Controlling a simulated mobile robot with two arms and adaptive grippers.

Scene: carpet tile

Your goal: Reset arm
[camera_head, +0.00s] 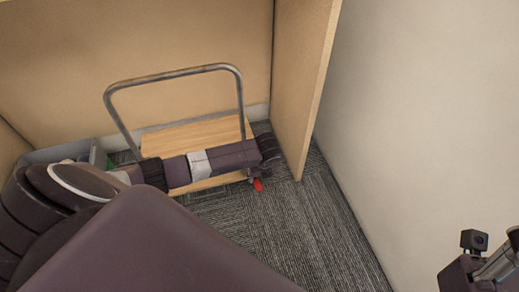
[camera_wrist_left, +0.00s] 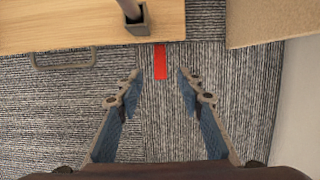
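My left arm reaches in from the left over a wooden-decked trolley (camera_head: 195,133) with a grey metal handle. My left gripper (camera_wrist_left: 160,85) is open in the left wrist view, its two blue-padded fingers apart with nothing held between them. A red strip (camera_wrist_left: 160,62) at the trolley's edge lies just beyond the fingertips; the red part (camera_head: 257,185) also shows below the arm's end in the head view. There the left fingers are too dark and small to make out. Of my right arm, only a part at the lower right corner shows; its fingers cannot be made out.
A tan panel (camera_head: 301,80) stands right of the trolley, with a tan back panel (camera_head: 185,40) behind it. A pale wall (camera_head: 425,110) runs along the right. Striped grey carpet (camera_head: 315,235) is clear in front. A grey container (camera_head: 65,151) is partly hidden at left.

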